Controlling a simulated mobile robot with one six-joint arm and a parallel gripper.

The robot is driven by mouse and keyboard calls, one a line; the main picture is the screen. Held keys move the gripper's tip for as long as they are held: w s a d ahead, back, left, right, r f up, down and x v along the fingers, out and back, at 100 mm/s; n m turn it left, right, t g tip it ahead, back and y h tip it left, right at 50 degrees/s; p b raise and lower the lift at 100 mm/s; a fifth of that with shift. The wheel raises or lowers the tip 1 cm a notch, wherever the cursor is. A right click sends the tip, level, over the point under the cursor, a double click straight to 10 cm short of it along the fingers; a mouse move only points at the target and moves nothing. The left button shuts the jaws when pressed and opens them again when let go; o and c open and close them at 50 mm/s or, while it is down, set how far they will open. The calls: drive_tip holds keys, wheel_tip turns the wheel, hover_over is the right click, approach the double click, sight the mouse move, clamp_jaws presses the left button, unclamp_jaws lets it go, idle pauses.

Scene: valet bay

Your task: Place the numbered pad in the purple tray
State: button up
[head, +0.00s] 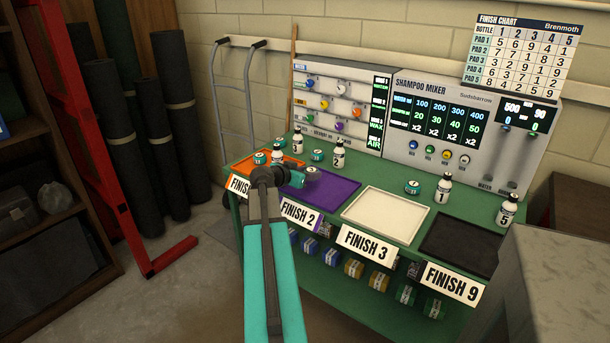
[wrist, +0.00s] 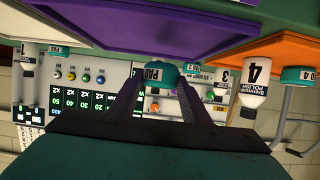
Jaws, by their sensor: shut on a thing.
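My gripper (head: 296,181) is shut on a teal pad with a white top (head: 312,173). In the wrist view the pad (wrist: 160,71) sits between my two fingertips (wrist: 160,90); its label starts with "PAD", but its number is not readable. The purple tray (head: 325,198), labelled FINISH 2, lies under and around my gripper in the head view. It also shows at the top of the upside-down wrist view (wrist: 200,30). The pad appears over the tray's back part; I cannot tell whether it touches the tray.
An orange tray (head: 240,167) lies left, with a teal pad (head: 260,158) and bottle 4 (head: 277,155) near it. A white tray (head: 385,215) and black tray (head: 455,246) lie right, both empty. Several bottles and pads stand behind, before the shampoo mixer (head: 470,130).

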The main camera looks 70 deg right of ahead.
drive_tip(key=shift+w+d, duration=0.45)
drive_tip(key=shift+d, duration=0.3)
drive_tip(key=shift+w, duration=0.15)
drive_tip(key=shift+d+p, duration=0.15)
drive_tip(key=shift+p, duration=0.15)
drive_tip(key=shift+w+d+p, duration=0.2)
drive_tip(key=shift+d+p, duration=0.1)
drive_tip(key=shift+d, duration=0.3)
wheel_tip(320, 180, down, 3)
drive_tip(key=shift+s+a, duration=0.1)
drive_tip(key=shift+f, duration=0.4)
drive_tip(key=shift+f, duration=0.1)
drive_tip(key=o, duration=1)
